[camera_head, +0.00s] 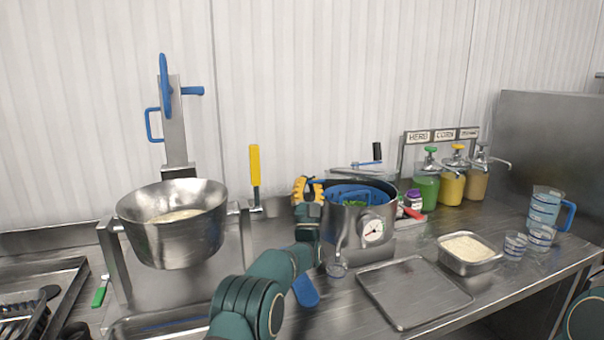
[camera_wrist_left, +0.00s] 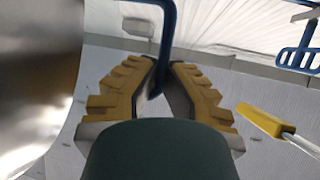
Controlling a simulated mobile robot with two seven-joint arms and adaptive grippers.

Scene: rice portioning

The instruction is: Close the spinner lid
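The spinner (camera_head: 350,236) is a steel pot with a round dial on its front and a blue basket (camera_head: 366,193) with greens inside. Its lid (camera_head: 350,173) appears raised behind the open pot, seen nearly edge-on, with a black-knobbed crank (camera_head: 377,151). My left gripper (camera_head: 307,188) is at the pot's left rim. In the left wrist view its yellow fingers (camera_wrist_left: 161,75) are close together around a blue bar (camera_wrist_left: 168,28), a bent handle. Which part the bar joins is hidden. My right gripper is out of view; only part of that arm shows at lower right.
A steel kettle (camera_head: 175,240) of rice stands left. A yellow-handled tool (camera_head: 255,166) is upright by the wall; it also shows in the left wrist view (camera_wrist_left: 262,121). An empty tray (camera_head: 412,292), a rice pan (camera_head: 468,268), measuring cups (camera_head: 543,208) and sauce pumps (camera_head: 455,182) crowd the right.

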